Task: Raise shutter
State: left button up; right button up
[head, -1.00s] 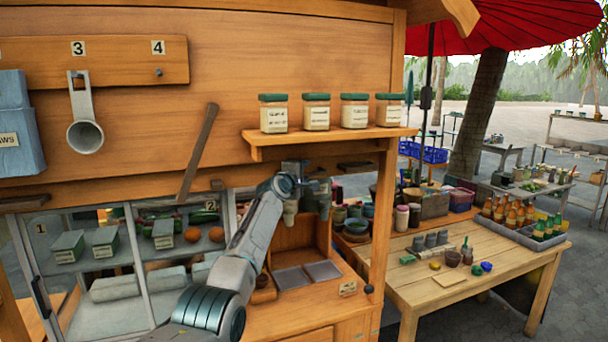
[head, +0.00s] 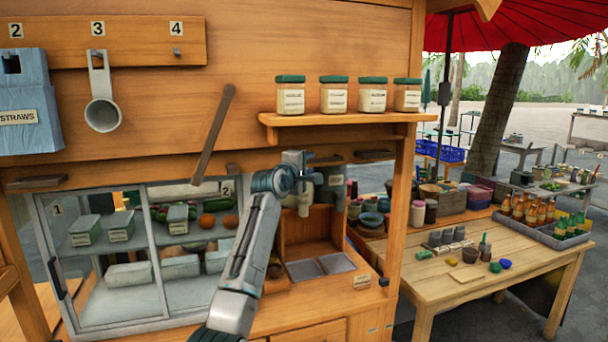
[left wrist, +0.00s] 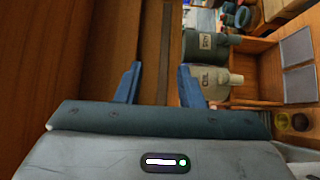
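A large wooden panel (head: 180,90) fills the upper left of the head view; I cannot tell for certain that it is the shutter. Its lower part carries a dark wooden block (head: 36,183) at left and another (head: 375,155) at right. My left gripper (head: 300,178) is under the panel's lower edge, in front of the opening, by a pale inverted bottle and a dark one. In the left wrist view my two blue fingers (left wrist: 159,85) stand apart with nothing held, facing brown wood. Bottles marked SOY (left wrist: 207,45) and OIL (left wrist: 210,80) are right of them. My right gripper is out of view.
A dark stick (head: 213,135) slants across the panel. A shelf (head: 345,118) with several green-lidded jars juts out at right. A hanging scoop (head: 102,108) and blue straw box (head: 27,105) are at left. A glass-fronted case (head: 130,300) sits below; a side table (head: 470,290) stands right.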

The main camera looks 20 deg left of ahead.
pick_arm(q)
jog(key=shift+s+a+b, duration=0.25)
jog(key=shift+s+b, duration=0.1)
jog(key=shift+s, duration=0.75)
